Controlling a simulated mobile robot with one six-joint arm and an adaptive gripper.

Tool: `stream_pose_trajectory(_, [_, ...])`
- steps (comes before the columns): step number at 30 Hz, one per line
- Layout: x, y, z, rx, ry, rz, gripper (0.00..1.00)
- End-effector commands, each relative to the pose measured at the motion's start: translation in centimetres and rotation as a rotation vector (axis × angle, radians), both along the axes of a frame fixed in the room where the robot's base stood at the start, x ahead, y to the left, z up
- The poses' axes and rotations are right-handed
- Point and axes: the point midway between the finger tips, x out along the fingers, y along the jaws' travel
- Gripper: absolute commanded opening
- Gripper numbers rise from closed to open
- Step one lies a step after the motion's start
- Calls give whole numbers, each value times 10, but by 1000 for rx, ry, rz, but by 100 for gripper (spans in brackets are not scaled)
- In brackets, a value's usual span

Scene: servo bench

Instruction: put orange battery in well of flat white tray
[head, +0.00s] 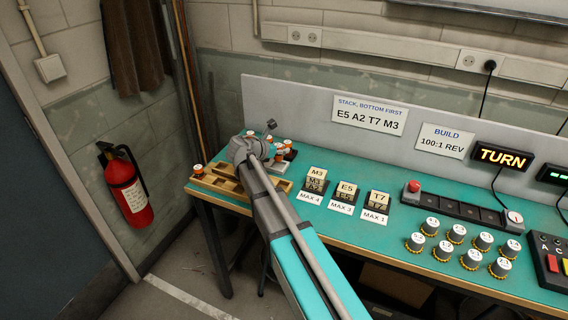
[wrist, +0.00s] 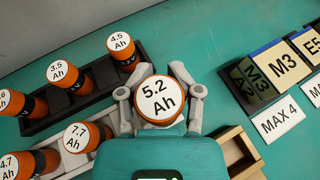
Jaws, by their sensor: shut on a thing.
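My gripper (wrist: 152,98) is shut on an orange battery (wrist: 160,100) whose white top reads 5.2 Ah. One finger shows on each side of it. What lies directly under the held battery is hidden. A pale, flat tray (wrist: 76,162) lies to the left of my gripper in the wrist view, with the 7.7 Ah battery (wrist: 84,136) and the 4.7 Ah battery (wrist: 20,164) at it. Its right end goes out of sight behind my gripper. In the head view my gripper (head: 262,150) is over the left end of the bench, and its fingers are hard to make out.
A black rack (wrist: 56,124) with several orange batteries stands behind the pale tray. A wooden compartment tray (wrist: 238,150) is to the right of my gripper. Labelled block stacks (head: 316,180) stand further right. One more battery (head: 198,170) is at the bench's left corner.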

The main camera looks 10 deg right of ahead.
Motion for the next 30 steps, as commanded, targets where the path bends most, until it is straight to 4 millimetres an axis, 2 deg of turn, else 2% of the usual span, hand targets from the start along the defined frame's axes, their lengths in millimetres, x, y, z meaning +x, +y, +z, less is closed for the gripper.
stream_pose_trajectory(3, [6, -1, -8, 0, 0, 0, 0])
stream_pose_trajectory(19, [9, -2, -11, 0, 0, -1, 0])
stream_pose_trajectory(24, [17, -3, -24, 0, 1, -2, 0])
stream_pose_trajectory(30, [15, -3, -41, 0, 1, -2, 0])
